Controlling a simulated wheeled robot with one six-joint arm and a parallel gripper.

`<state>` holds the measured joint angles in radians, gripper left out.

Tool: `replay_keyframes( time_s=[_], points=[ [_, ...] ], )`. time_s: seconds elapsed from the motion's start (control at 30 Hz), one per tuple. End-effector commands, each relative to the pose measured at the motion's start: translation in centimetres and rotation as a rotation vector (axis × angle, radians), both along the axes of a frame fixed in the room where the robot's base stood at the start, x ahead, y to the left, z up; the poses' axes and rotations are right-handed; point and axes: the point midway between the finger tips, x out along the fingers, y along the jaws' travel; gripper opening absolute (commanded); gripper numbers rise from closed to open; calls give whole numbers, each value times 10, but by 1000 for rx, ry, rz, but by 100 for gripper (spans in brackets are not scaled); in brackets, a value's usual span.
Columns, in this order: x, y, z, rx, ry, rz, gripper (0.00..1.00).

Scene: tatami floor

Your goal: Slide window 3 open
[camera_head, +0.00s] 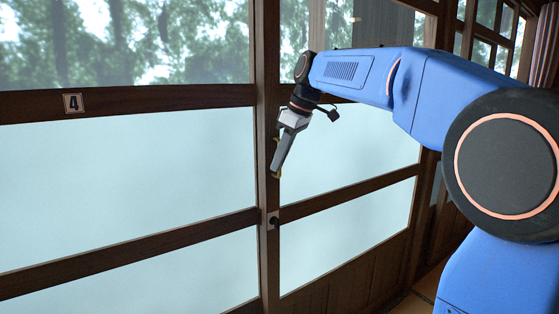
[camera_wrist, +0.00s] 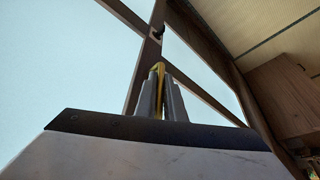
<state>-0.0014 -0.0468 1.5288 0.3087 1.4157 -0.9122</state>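A window panel (camera_head: 345,140) with frosted lower panes fills the middle of the head view, right of the window marked 4. No number 3 shows, and my arm covers part of this panel's upper rail. A slim yellow handle (camera_head: 277,172) is on the dark upright frame at the panel's left edge. My gripper (camera_head: 277,168) points down at that handle. In the wrist view the two grey fingers of my gripper (camera_wrist: 161,82) stand close together, with the yellow handle (camera_wrist: 160,70) between them. The fingers look closed on it.
The window with the number 4 plate (camera_head: 73,103) stands on the left. A small dark latch (camera_head: 273,221) sits on the upright below the handle. Trees show through the clear upper panes. Tatami floor (camera_wrist: 245,25) shows in the wrist view's upper right.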

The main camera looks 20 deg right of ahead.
Motion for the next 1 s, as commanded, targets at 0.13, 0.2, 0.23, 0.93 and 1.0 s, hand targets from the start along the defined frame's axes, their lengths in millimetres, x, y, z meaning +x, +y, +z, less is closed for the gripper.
replay_keyframes(
  time_s=[0.13, 0.2, 0.23, 0.93, 1.0],
  points=[
    [0, 0, 0, 0, 0, 0, 0],
    [0, 1, 0, 0, 0, 0, 0],
    [-1, 2, 0, 0, 0, 0, 0],
    [-44, 133, 1, 2, 0, 8, 0],
    [-49, 150, 1, 1, 0, 8, 0]
  ],
)
